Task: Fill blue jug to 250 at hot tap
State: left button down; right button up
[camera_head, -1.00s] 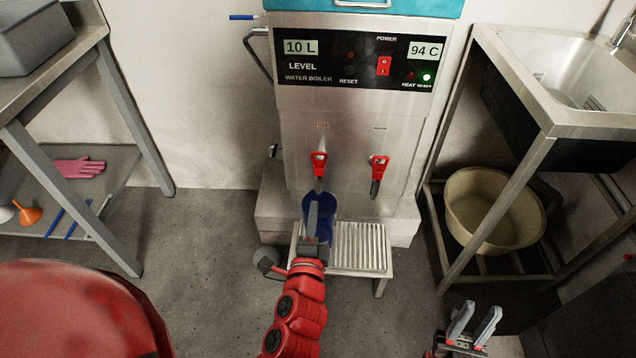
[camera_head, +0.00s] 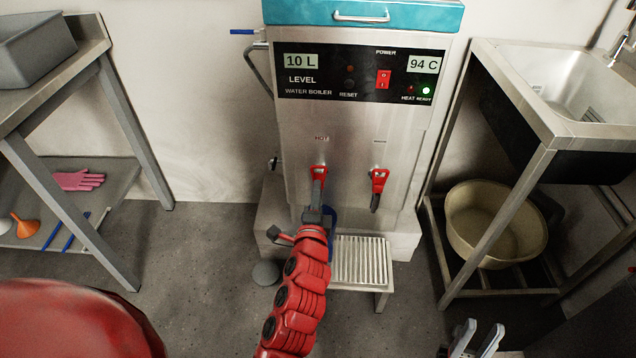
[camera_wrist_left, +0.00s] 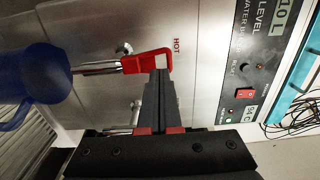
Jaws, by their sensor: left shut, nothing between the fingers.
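The steel water boiler (camera_head: 350,130) stands against the wall. Its panel reads 10 L and 94 C. The hot tap's red handle (camera_wrist_left: 147,61) is at the left, under the HOT label. My left gripper (camera_head: 316,195) is shut and empty, with its fingertips right at that red handle; it also shows in the left wrist view (camera_wrist_left: 159,78). I cannot tell whether they touch. The blue jug (camera_wrist_left: 38,75) stands under the hot tap, mostly hidden behind my left arm in the head view (camera_head: 331,217). Its fill level is not visible. My right gripper (camera_head: 475,338) is open and empty.
The slatted drip stand (camera_head: 362,262) is in front of the boiler. A second red tap (camera_head: 379,181) is to the right. A sink frame (camera_head: 545,140) with a beige basin (camera_head: 495,223) stands right. A steel shelf table (camera_head: 95,60) stands left.

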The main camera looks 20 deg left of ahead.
aim_at(319, 170)
pick_arm(q)
jog(key=shift+b+x, duration=0.3)
jog(key=shift+x, duration=1.35)
jog(key=shift+r+p, duration=0.15)
jog(key=shift+p, duration=0.35)
jog(key=r+g+p, duration=0.1)
jog(key=p, duration=0.5)
jog(key=w+r+g+p, duration=0.1)
jog(key=p, duration=0.4)
jog(key=shift+w+a+r+g+h+p, duration=0.1)
jog(key=shift+w+a+g+h+p, duration=0.1)
jog(key=shift+g+h+p, duration=0.15)
jog(key=g+p, duration=0.1)
jog(key=p, duration=0.2)
jog(key=w+g+p, duration=0.1)
jog(key=p, duration=0.3)
jog(key=shift+w+a+f+g+h, duration=0.1)
jog(key=shift+a+f+g+h, duration=0.05)
jog(key=shift+f+g+h, duration=0.1)
jog(key=shift+w+p, duration=0.15)
jog(key=shift+p, duration=0.3)
jog(key=shift+f, duration=0.5)
